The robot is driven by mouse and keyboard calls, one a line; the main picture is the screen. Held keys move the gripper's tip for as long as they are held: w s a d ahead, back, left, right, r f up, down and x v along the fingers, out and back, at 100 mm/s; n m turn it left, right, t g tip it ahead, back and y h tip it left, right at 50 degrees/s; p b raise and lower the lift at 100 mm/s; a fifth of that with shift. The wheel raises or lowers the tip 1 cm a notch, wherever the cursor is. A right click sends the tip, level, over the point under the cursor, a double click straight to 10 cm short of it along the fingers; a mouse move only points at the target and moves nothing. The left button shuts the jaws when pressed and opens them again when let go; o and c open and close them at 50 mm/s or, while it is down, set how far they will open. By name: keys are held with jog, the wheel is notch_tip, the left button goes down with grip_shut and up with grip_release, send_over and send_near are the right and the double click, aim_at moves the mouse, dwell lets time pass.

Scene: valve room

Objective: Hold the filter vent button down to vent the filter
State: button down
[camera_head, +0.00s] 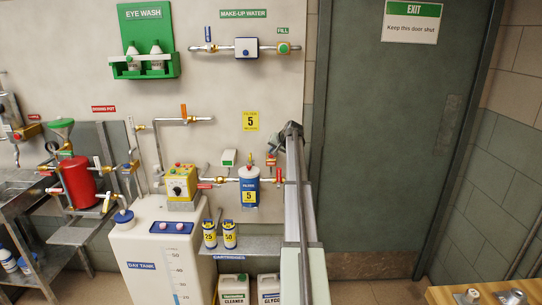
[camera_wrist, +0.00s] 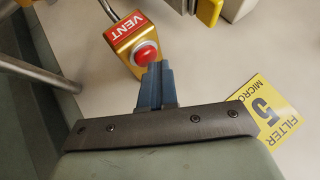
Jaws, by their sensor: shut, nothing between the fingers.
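The filter vent button is a red dome (camera_wrist: 146,54) on the end of a yellow box (camera_wrist: 125,33) labelled VENT in the wrist view. My gripper (camera_wrist: 157,69) is shut and empty. Its blue fingertips overlap the button's lower right edge in that view; I cannot tell whether they touch it or how far it is pressed. In the head view, the filter (camera_head: 249,190) is a blue and white cylinder marked 5 on the pipe line. The small vent box (camera_head: 271,160) shows to its upper right, beside my arm.
A yellow filter label (camera_wrist: 266,107) is on the wall right of my gripper. A yellow pump box (camera_head: 181,183) sits on the white day tank (camera_head: 155,240) left of the filter. A closed door (camera_head: 390,140) is at the right.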

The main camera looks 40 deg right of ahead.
jog(key=shift+r, duration=1)
jog(key=shift+r, duration=2.5)
